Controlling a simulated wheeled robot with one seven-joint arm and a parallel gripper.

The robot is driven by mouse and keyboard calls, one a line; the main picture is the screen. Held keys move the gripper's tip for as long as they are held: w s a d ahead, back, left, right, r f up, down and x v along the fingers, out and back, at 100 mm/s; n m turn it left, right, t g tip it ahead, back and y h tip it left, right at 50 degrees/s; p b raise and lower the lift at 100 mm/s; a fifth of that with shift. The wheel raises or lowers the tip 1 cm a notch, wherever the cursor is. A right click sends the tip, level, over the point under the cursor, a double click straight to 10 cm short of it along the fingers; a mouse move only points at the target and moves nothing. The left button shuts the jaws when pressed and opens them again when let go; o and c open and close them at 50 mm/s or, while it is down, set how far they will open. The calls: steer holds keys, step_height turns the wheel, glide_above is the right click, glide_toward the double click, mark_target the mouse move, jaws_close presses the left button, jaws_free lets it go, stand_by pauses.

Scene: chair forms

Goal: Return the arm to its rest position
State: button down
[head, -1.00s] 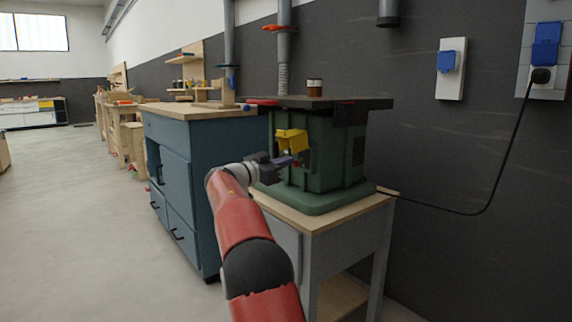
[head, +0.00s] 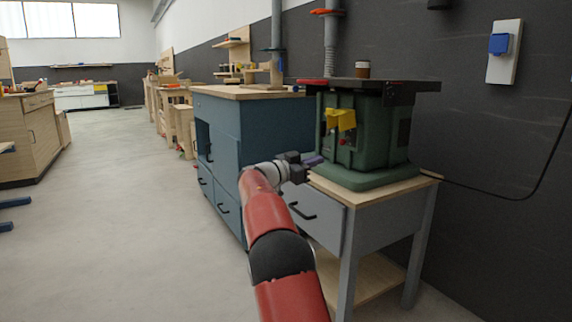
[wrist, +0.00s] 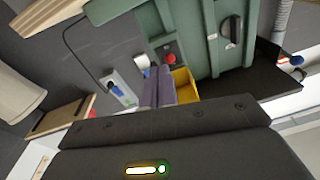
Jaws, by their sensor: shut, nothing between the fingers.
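My red arm reaches up from the bottom of the head view. My gripper (head: 314,161) is at its end, in front of the left side of the green machine (head: 365,135). In the wrist view, the purple-grey fingers of my gripper (wrist: 165,84) are together with nothing between them. Behind them in that view are the green machine (wrist: 190,35), its red button (wrist: 170,58) and a yellow part (wrist: 184,86). I cannot tell the exact gap between the fingertips and the machine.
The machine stands on a grey stand with a wooden top (head: 425,182). A small jar (head: 362,70) sits on the machine. A blue cabinet (head: 226,150) stands left of it. The concrete floor (head: 110,200) at the left is open. A wooden workbench (head: 27,135) stands far left.

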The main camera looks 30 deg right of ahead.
steer(key=s+a+f+n+t+y, duration=0.1)
steer(key=s+a+f+n+y, duration=0.5)
steer(key=s+a, duration=0.6)
steer(key=s+a+f+n+t+y, duration=0.1)
steer(key=s+a+f+n+y, duration=0.6)
steer(key=s, duration=0.9)
steer(key=s+a+f+n+t+y, duration=0.2)
steer(key=s+a+f+n+y, duration=0.3)
steer(key=s+a, duration=0.7)
step_height(320, 180, up, 14)
steer(key=s+y+p, duration=0.1)
steer(key=s+p, duration=0.1)
steer(key=p, duration=1.1)
steer(key=shift+s+n+p, duration=0.2)
steer(key=shift+n+p, duration=0.1)
steer(key=shift+f, duration=0.1)
